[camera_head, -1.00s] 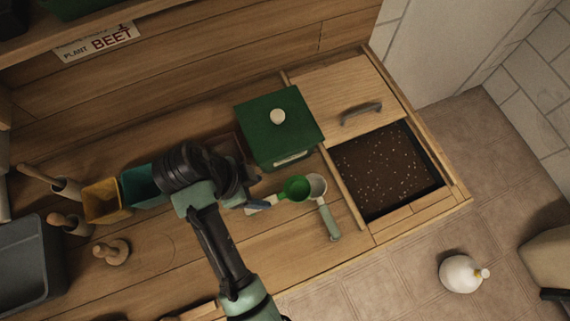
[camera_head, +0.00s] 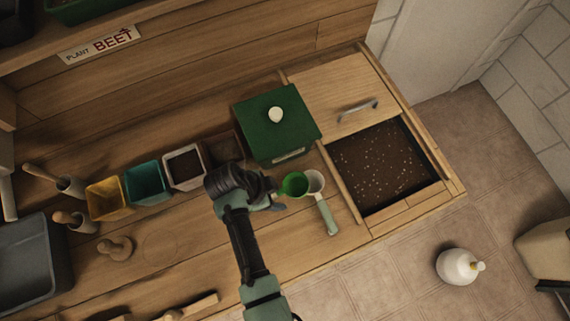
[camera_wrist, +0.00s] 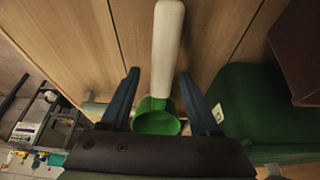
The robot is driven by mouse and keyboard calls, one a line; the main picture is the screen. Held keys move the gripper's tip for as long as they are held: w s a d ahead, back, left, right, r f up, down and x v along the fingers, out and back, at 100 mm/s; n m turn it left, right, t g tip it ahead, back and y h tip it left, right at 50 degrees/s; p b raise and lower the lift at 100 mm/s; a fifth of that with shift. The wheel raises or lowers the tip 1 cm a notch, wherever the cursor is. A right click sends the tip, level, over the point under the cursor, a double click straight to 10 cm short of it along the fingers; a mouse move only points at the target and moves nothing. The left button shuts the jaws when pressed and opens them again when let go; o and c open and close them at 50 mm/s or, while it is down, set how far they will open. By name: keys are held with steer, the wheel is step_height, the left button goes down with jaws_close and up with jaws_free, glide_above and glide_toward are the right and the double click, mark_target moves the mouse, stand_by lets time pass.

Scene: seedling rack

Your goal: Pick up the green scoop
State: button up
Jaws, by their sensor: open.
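The green scoop shows its round green cup (camera_head: 295,184) on the wooden bench in the head view, just right of my gripper (camera_head: 276,195); its handle is hidden behind my gripper there. In the wrist view the green cup (camera_wrist: 157,118) and its white handle (camera_wrist: 167,45) lie between my fingers. My gripper (camera_wrist: 158,75) is open, with one blue finger on each side of the scoop. I cannot tell whether the fingers touch it.
A white-cupped scoop with a pale green handle (camera_head: 327,218) lies right beside the green cup. A green lidded box (camera_head: 277,125) stands behind. A soil bin (camera_head: 385,165) is at right. Several pots, such as the teal one (camera_head: 147,184), stand left. Bare bench lies in front.

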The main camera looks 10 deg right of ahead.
jaws_close()
stand_by(0.3)
stand_by(0.3)
step_height(320, 180, up, 9)
steer(key=shift+f+b, duration=0.1)
steer(key=shift+b, duration=0.3)
steer(key=shift+a+r+p, duration=0.25)
steer(key=shift+r+p, duration=0.05)
steer(key=shift+p, duration=0.1)
steer(key=a+f+y+p, duration=0.1)
steer(key=s+a+p, duration=0.1)
steer(key=a+f+y+p, duration=0.1)
steer(key=p, duration=0.1)
steer(key=shift+s+a+f+n+g+y, duration=0.2)
steer(key=shift+s+f+n+g+y, duration=0.1)
steer(key=shift+f+g, duration=0.1)
steer(key=shift+a+f, duration=0.2)
steer(key=shift+f, duration=0.05)
step_height(320, 180, down, 7)
steer(key=b, duration=0.7)
steer(key=shift+s+f, duration=0.1)
steer(key=shift+f, duration=0.35)
